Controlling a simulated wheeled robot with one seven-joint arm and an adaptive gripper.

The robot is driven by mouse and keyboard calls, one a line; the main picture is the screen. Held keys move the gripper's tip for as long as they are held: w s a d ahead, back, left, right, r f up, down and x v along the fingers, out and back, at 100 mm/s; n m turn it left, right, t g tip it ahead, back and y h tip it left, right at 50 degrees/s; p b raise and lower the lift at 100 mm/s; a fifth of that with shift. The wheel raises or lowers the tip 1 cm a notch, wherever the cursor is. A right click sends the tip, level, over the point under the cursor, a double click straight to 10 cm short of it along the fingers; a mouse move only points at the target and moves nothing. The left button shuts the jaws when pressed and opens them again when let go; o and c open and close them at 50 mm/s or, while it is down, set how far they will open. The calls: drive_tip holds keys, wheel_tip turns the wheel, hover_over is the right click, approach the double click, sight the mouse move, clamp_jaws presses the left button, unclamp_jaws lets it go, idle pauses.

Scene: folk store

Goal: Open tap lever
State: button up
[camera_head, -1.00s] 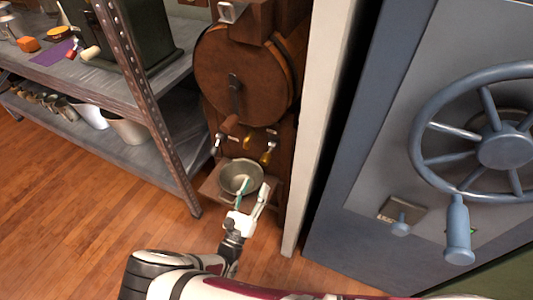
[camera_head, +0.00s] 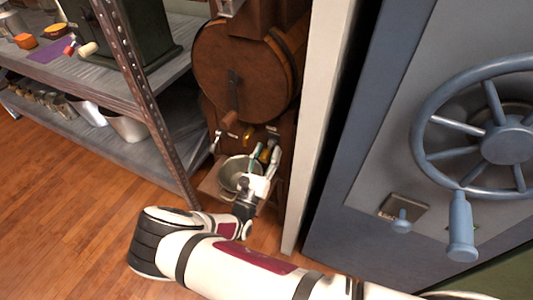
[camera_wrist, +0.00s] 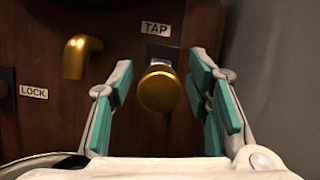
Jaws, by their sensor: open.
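The brass tap lever (camera_wrist: 160,90) has a rounded gold knob under a "TAP" label (camera_wrist: 156,29) on the dark wooden machine. In the wrist view the knob shows between the two fingers of my gripper (camera_wrist: 168,95), which are open with teal pads on either side. I cannot tell how deep the knob is between them. A bent brass spout (camera_wrist: 81,57) is to the left of the lever. In the head view my gripper (camera_head: 264,160) is at the machine's lower front, right of the metal bowl (camera_head: 236,174), and partly hides the lever.
A wooden barrel (camera_head: 240,75) with a crank is above. A pale post (camera_head: 318,120) stands close on the right, beside a blue-grey safe (camera_head: 375,150) with a large wheel. A metal shelf (camera_head: 130,75) is on the left. A "LOCK" label (camera_wrist: 34,92) is left of the spout.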

clamp_jaws()
drive_tip(key=shift+f, duration=0.15)
drive_tip(key=b, duration=0.1)
drive_tip(key=t+b, duration=0.1)
drive_tip(key=b, duration=0.1)
drive_tip(key=shift+w+f+t, duration=0.15)
drive_tip(key=shift+f+t, duration=0.15)
drive_tip(key=shift+f, duration=0.1)
drive_tip(key=shift+d+f+t+h+b, duration=0.15)
drive_tip(key=shift+t+h+b, duration=0.3)
drive_tip(key=shift+b, duration=0.8)
unclamp_jaws()
